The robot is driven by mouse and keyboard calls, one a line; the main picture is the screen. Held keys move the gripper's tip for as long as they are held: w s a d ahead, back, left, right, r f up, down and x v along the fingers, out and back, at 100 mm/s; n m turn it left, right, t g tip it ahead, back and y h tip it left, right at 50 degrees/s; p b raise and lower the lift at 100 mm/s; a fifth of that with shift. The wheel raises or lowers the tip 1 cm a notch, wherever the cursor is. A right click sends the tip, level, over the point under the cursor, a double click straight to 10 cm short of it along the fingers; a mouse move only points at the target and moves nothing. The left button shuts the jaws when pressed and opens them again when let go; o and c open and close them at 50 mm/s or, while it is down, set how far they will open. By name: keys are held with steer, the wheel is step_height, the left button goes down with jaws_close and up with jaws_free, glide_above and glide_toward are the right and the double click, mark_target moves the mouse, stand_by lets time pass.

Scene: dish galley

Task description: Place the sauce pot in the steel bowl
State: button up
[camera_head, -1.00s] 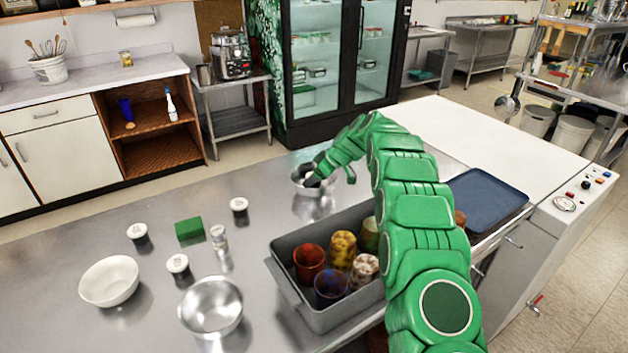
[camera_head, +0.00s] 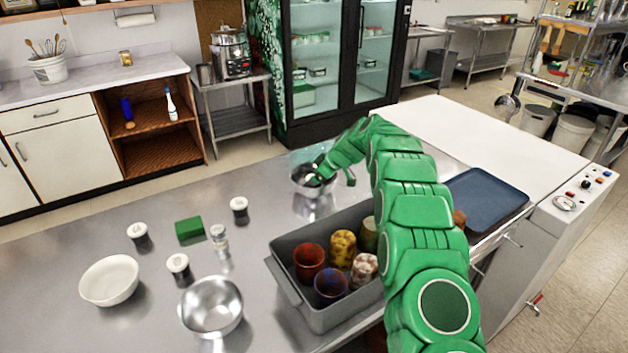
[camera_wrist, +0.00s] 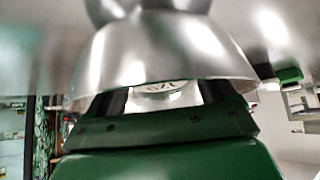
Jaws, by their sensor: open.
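In the head view, a steel bowl (camera_head: 300,188) stands toward the far edge of the steel counter, beneath my gripper. In the wrist view, its shiny outer wall (camera_wrist: 150,50) fills the upper part. A pale lid with dark lettering, apparently the sauce pot (camera_wrist: 165,90), shows just past the bowl's rim between my fingers. It appears to be within the bowl's mouth; its lower part is hidden, so I cannot see whether it rests on the bottom. My gripper (camera_wrist: 160,103) is open around it. A second steel bowl (camera_head: 210,306) stands empty at the front.
White-lidded pots (camera_head: 178,265), a shaker (camera_head: 220,240), a green block (camera_head: 188,229) and a white bowl (camera_head: 110,280) stand to the left. A grey bin (camera_head: 290,290) with several cups sits near my arm. A dark blue tray (camera_head: 485,200) lies to the right.

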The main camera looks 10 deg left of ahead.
steer(key=v, duration=1.1)
steer(key=shift+s+d+r, duration=0.15)
steer(key=shift+d+r, duration=0.2)
steer(key=shift+r, duration=0.1)
steer(key=shift+s+d+r, duration=0.1)
steer(key=shift+s+r, duration=0.05)
steer(key=s+d+r+m+g+h, duration=0.1)
steer(key=s+d+r+m, duration=0.3)
steer(key=s, duration=0.6)
steer(key=s+d+r+m+h, duration=0.1)
steer(key=s+d+r, duration=0.4)
steer(key=s, duration=0.4)
steer(key=s+d+r+m+g+h, duration=0.1)
steer(key=s+d+r+m, duration=0.15)
steer(key=s+d, duration=0.55)
steer(key=s+d+f+m+h, duration=0.1)
steer(key=s+d, duration=0.3)
steer(key=s, duration=0.7)
steer(key=s+d+f+m+h, duration=0.1)
steer(key=s+d+m, duration=0.3)
steer(key=s, duration=0.8)
steer(key=s+d+f+m+g+h, duration=0.1)
steer(key=s+d+m+h, duration=0.1)
steer(key=s, duration=1)
steer(key=shift+s+d+f+m, duration=0.2)
steer(key=shift+d+f+m, duration=0.35)
steer(key=shift+d, duration=0.65)
